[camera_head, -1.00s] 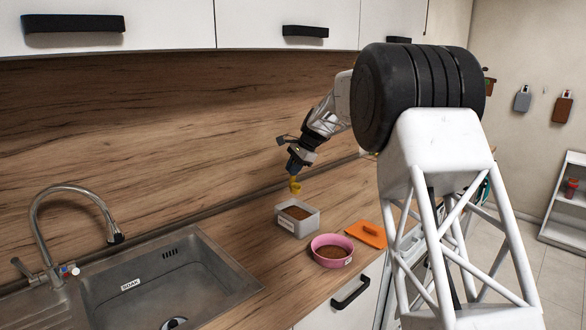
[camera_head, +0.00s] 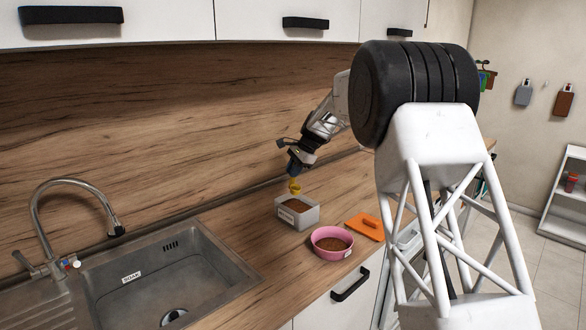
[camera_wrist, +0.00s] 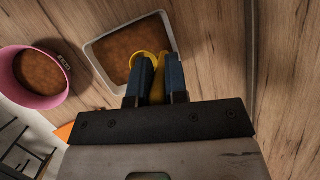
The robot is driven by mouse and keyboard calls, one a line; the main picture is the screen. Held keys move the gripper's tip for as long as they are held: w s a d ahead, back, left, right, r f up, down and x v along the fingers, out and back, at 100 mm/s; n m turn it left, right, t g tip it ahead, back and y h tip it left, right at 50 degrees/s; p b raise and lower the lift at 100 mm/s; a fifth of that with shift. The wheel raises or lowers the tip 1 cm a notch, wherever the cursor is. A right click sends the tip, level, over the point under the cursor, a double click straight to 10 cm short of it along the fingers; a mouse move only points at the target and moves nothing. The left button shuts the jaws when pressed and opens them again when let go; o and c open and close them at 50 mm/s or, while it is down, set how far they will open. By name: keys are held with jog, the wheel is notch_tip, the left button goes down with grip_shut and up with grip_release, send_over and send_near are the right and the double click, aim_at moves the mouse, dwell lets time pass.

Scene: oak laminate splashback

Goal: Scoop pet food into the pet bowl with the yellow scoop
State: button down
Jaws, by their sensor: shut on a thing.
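My gripper (camera_head: 293,174) is shut on the yellow scoop (camera_head: 294,187), and the scoop points down over the back of the grey food container (camera_head: 284,222). In the wrist view the scoop (camera_wrist: 158,88) sits between the two blue-grey fingers of my gripper (camera_wrist: 156,80), and its bowl overlaps the near edge of the container (camera_wrist: 96,63). The container holds brown pet food (camera_wrist: 129,48). The pink pet bowl (camera_head: 320,249) stands in front and to the right, with brown food in it. It also shows in the wrist view (camera_wrist: 20,98). Whether the scoop holds food is unclear.
An orange lid (camera_head: 366,227) lies on the counter right of the pink bowl. The sink (camera_head: 165,262) with its faucet (camera_head: 75,198) is at left. The wooden splashback (camera_head: 170,130) rises close behind my gripper. Counter between sink and container is clear.

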aim_at(296, 188)
jog(key=shift+f, duration=4.4)
jog(key=shift+s+d+r+m+g+h, duration=0.15)
jog(key=shift+s+g+h, duration=0.1)
jog(key=shift+g+h, duration=0.35)
jog(key=shift+s+d+f+m+g+h, duration=0.1)
jog(key=shift+s+d+m+g+h, duration=0.1)
jog(key=shift+g+h, duration=0.35)
jog(key=shift+w+a+r, duration=0.15)
jog(key=shift+w+r, duration=0.05)
jog(key=shift+r, duration=1.15)
jog(key=shift+w+a+r, duration=0.1)
jog(key=shift+w+r, duration=0.1)
jog(key=shift+r, duration=1.15)
jog(key=shift+w+a+r, duration=0.15)
jog(key=shift+w+r, duration=0.05)
jog(key=shift+r, duration=1.15)
jog(key=shift+r, duration=0.15)
